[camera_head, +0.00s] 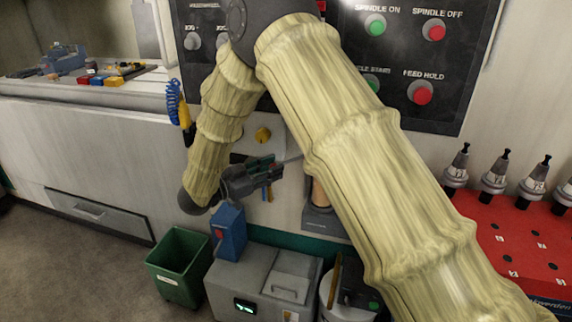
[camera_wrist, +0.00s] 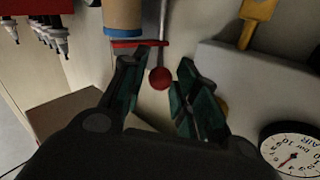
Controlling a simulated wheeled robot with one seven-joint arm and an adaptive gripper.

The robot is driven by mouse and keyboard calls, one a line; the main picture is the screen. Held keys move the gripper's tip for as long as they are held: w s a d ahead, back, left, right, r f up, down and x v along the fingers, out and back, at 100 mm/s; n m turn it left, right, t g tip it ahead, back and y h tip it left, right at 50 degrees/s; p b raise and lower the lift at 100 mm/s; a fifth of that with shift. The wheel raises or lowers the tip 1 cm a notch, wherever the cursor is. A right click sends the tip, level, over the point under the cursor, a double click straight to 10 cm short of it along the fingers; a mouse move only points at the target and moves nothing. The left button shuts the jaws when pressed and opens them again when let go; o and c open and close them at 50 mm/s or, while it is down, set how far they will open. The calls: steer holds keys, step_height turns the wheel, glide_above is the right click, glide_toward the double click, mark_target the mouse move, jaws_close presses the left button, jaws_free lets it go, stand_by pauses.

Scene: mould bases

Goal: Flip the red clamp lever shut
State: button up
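In the wrist view, a thin red bar (camera_wrist: 140,43) lies across the lower end of a tan cylinder with a blue band (camera_wrist: 122,18). A metal rod with a red ball knob (camera_wrist: 160,78) hangs beside it. I cannot tell whether the bar or the knobbed rod is the clamp lever. My gripper (camera_wrist: 158,92) is open, its green-padded fingers on either side of the knob, with visible gaps. In the head view my gripper (camera_head: 268,166) is in front of the machine panel. The red parts are not clear there; my arm covers much of that area.
A round gauge (camera_wrist: 290,150) and a yellow handle (camera_wrist: 256,20) are right in the wrist view. In the head view, a green bin (camera_head: 178,265), a blue box (camera_head: 229,233) and a grey unit (camera_head: 250,280) stand below. A red tool rack (camera_head: 515,245) is right.

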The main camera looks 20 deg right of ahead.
steer(key=shift+x, duration=2.25)
steer(key=shift+c, duration=0.4)
steer(key=shift+s, duration=0.1)
jaws_close()
steer(key=shift+d, duration=0.1)
